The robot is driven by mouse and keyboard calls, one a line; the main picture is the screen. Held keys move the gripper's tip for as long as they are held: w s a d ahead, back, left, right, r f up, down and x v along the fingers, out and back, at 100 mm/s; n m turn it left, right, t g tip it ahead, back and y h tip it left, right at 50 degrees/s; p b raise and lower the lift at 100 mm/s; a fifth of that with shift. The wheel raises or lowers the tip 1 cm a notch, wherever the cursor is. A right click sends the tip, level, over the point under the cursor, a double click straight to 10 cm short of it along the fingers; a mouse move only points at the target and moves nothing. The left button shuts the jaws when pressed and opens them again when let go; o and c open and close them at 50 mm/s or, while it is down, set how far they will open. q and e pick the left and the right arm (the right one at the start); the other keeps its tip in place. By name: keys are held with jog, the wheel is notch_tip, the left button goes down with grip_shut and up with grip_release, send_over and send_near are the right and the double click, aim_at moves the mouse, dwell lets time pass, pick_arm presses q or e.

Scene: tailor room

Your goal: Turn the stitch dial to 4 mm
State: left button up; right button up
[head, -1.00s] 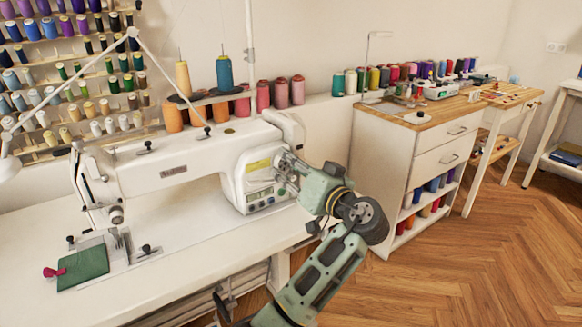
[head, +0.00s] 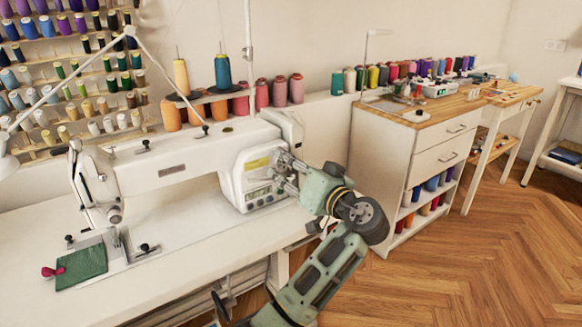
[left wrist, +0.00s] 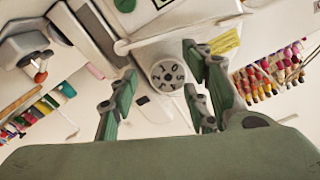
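The white sewing machine (head: 180,165) stands on the white table. At the right end of its arm is a control panel with a small display (head: 258,193) and a yellow label. My left gripper (head: 282,172) is at this end of the machine. In the left wrist view, the round grey stitch dial (left wrist: 167,75) faces the camera, with dark marks too small to read surely. My left gripper (left wrist: 160,72) is open, with fingers on both sides of the dial. Gaps show between dial and fingers; whether any fingertip touches is unclear. My right gripper is not in view.
A green cloth (head: 82,267) with a red piece lies under the needle area. Thread cones (head: 262,96) stand behind the machine. A white cabinet (head: 375,165) stands to the right of my left arm. Wooden floor (head: 480,255) is clear at the right.

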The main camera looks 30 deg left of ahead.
pick_arm(q)
jog(key=shift+r, duration=0.1)
jog(key=v, duration=1.2)
